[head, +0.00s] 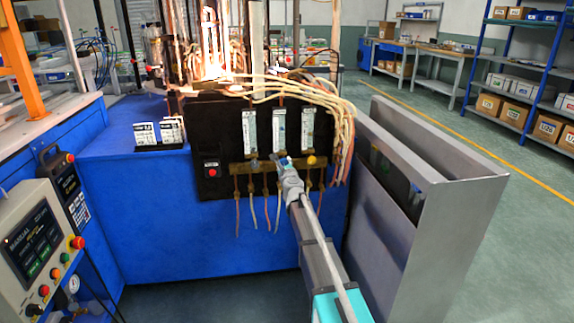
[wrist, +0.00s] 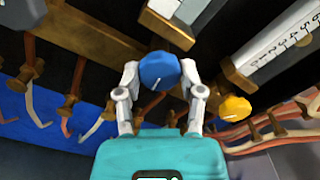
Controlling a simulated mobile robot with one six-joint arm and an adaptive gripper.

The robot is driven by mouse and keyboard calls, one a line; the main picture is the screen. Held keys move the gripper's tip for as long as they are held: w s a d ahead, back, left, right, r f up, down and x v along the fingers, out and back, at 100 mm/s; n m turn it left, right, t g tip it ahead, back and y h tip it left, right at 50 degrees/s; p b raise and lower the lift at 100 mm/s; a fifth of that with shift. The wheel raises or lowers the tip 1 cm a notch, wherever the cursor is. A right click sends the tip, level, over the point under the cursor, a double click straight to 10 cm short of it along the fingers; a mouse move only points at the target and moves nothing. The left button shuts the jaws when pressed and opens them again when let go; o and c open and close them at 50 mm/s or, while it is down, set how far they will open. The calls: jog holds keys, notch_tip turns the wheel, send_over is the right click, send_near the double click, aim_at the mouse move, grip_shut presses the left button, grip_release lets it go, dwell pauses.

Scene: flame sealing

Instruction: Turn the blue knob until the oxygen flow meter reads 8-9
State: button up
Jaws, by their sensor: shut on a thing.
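The blue knob (wrist: 160,70) shows in the wrist view between the two fingertips of my gripper (wrist: 161,78). The fingers are closed on its left and right sides. In the head view my gripper (head: 283,163) reaches the brass manifold below the middle flow meter (head: 278,131) and largely hides the knob there. In the wrist view only the lower end of the flow meter above the knob (wrist: 190,12) shows. The scale readings and floats are too small or cut off to read, and I cannot tell which meter is labelled oxygen.
A yellow knob (wrist: 236,109) sits to the right of the blue one, near my right finger. Pale hoses (wrist: 270,130) run close by on the right. Flames (head: 213,65) burn above the black panel (head: 222,120). A grey metal bin (head: 425,215) stands right of my arm.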

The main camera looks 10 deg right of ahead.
dwell(0.3)
jog(key=o, duration=1.1)
jog(key=shift+s, duration=0.1)
jog(key=s, duration=1.1)
jog(key=shift+s, duration=0.4)
jog(key=shift+o, duration=0.3)
